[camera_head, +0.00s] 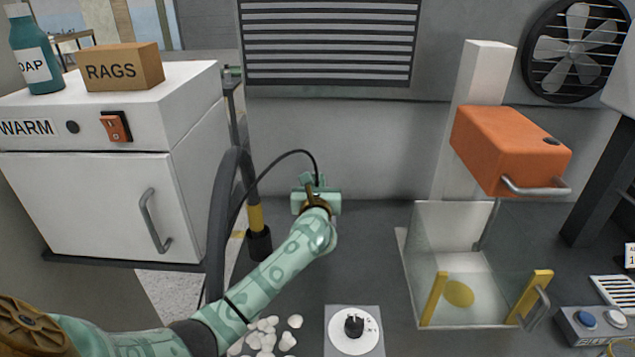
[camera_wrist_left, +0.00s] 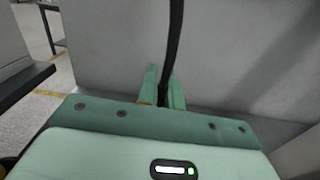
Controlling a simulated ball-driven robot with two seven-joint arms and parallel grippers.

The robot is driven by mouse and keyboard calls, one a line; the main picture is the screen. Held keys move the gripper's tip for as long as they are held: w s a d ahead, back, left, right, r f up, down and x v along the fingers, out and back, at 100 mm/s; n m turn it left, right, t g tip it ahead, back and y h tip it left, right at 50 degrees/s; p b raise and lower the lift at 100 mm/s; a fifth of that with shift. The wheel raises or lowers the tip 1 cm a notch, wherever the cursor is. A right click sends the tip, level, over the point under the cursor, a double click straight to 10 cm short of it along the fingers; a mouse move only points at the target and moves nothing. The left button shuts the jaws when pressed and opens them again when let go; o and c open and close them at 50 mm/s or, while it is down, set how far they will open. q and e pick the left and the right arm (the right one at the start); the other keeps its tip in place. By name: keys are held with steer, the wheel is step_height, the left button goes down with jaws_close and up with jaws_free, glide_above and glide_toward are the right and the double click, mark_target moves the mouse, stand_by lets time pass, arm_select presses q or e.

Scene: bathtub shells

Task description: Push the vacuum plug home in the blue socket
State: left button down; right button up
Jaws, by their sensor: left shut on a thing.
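My left gripper (camera_head: 316,188) is shut on the vacuum plug, over the dark counter near the grey back wall. The plug's body is almost wholly hidden by the fingers. Its thin black cable (camera_head: 290,153) rises from the gripper and arches left and down behind my arm. In the left wrist view, the same cable (camera_wrist_left: 175,40) runs up from between the green fingertips (camera_wrist_left: 163,90). No blue socket can be made out in either view; whether the plug touches one cannot be told. My right gripper is not in view.
A thick black hose with a yellow band (camera_head: 255,217) hangs left of my forearm. White shells (camera_head: 268,335) and a dial plate (camera_head: 353,328) lie in front. A clear-walled box (camera_head: 452,225) and orange unit (camera_head: 510,150) stand right. A white cabinet (camera_head: 100,190) stands left.

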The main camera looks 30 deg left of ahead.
arm_select(q)
steer(key=shift+f+b, duration=0.8)
steer(key=shift+f, duration=0.3)
steer(key=shift+f, duration=0.35)
steer(key=c, duration=1.5)
jaws_free()
steer(key=p+v, duration=0.2)
steer(key=v, duration=1.4)
steer(key=shift+s+d, duration=0.15)
